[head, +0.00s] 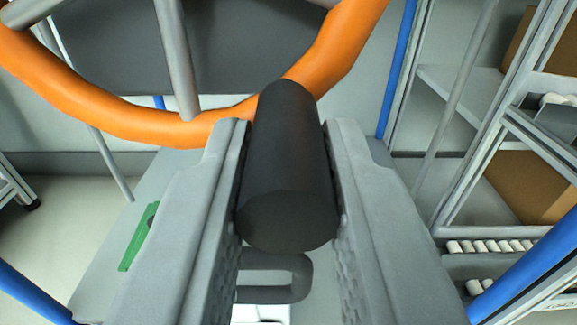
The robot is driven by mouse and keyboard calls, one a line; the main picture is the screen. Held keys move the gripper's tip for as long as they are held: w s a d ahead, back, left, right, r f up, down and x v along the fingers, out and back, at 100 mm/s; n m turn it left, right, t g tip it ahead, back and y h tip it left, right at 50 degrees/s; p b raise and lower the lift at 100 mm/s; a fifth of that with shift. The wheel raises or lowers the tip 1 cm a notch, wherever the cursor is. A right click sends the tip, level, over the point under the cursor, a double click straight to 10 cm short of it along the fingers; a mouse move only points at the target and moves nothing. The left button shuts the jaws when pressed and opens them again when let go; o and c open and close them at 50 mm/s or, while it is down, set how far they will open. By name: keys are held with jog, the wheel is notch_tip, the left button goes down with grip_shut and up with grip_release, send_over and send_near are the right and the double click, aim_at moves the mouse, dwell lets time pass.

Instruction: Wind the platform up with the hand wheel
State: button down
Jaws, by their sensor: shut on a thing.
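The orange hand wheel (110,118) fills the upper left of the head view, with grey spokes (177,60) running up from its rim. A black cylindrical handle (288,150) sticks out from the rim toward me. My gripper (287,205) is shut on this handle, one grey finger on each side of it. The upper part of the wheel is cut off by the top of the picture. The platform cannot be made out for certain.
A rack with shelves (460,85) stands at the right, with brown boxes (525,187) and a row of white rollers (490,246). Blue posts (397,70) stand near it. A green mark (138,237) lies on a grey surface at the left. Pale floor (50,190) shows at the far left.

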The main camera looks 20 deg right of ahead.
jog(key=shift+w+a+m, duration=0.15)
jog(key=shift+a+m, duration=0.2)
jog(key=shift+m, duration=0.05)
jog(key=c, duration=1.3)
grip_release()
jog(key=shift+a, duration=0.2)
jog(key=shift+f, duration=0.1)
jog(key=shift+s, duration=0.45)
jog(key=v, duration=1.6)
jog(key=shift+s+a, duration=0.15)
jog(key=shift+s, duration=0.15)
jog(key=shift+r, duration=0.2)
